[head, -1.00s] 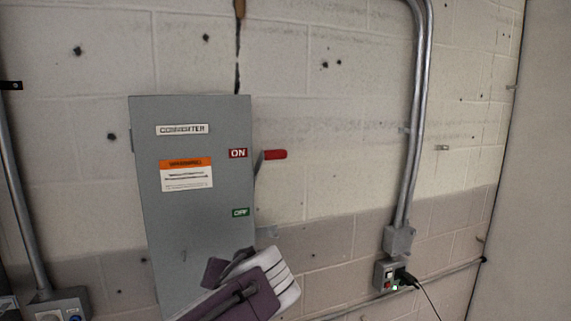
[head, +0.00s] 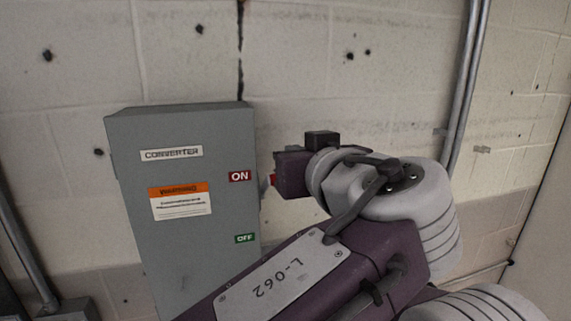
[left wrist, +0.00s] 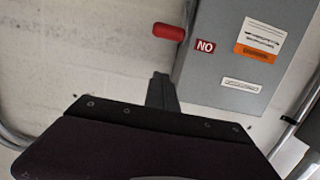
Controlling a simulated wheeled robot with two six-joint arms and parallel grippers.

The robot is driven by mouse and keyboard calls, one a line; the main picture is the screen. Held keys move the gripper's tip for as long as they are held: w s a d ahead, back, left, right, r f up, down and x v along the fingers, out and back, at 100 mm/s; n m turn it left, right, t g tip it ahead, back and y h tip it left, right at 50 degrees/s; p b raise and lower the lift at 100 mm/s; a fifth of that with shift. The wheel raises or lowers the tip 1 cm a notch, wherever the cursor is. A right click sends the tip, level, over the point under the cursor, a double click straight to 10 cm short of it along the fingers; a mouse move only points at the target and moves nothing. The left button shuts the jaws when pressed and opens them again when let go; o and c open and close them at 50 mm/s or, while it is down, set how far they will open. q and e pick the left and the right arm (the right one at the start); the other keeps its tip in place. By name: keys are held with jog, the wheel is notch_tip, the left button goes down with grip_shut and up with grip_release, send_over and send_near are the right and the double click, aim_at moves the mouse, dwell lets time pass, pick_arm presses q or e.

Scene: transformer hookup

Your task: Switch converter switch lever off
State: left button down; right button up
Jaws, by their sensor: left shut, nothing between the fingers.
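The grey converter box (head: 215,275) hangs on the wall at left of the head view, with a red ON label (head: 240,176) above a green OFF label (head: 245,238). Only a sliver of the red lever handle (head: 271,180) shows there, beside the ON label; my left arm hides the rest. The left wrist view is turned upside down and shows the red handle (left wrist: 168,32) level with the ON label (left wrist: 205,46). My left gripper (left wrist: 161,82) is shut and empty, apart from the handle in that picture, on the box's top side. My right gripper is not in view.
A conduit (head: 466,85) runs down the wall at right. Another conduit (head: 25,255) runs at lower left. The wall (head: 290,70) above my left arm is clear.

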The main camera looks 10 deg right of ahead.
pick_arm(q)
jog(key=w+p, duration=0.1)
jog(key=w, duration=0.1)
jog(key=w+p, duration=0.1)
jog(key=w, duration=0.2)
jog(key=w+p, duration=0.1)
jog(key=w, duration=0.2)
jog(key=shift+a+f+p, duration=0.15)
jog(key=shift+f+p, duration=0.15)
jog(key=shift+p, duration=0.1)
jog(key=shift+s+a+f, duration=0.1)
jog(key=shift+s+f, duration=0.15)
jog(key=shift+f, duration=0.4)
jog(key=shift+s+f, duration=0.25)
jog(key=shift+f, duration=0.35)
jog(key=shift+s+f, duration=0.2)
jog(key=shift+f, duration=0.1)
jog(key=shift+s+d+f, duration=0.15)
jog(key=shift+d+f, duration=0.1)
jog(key=shift+f, duration=0.3)
jog(key=shift+a, duration=0.1)
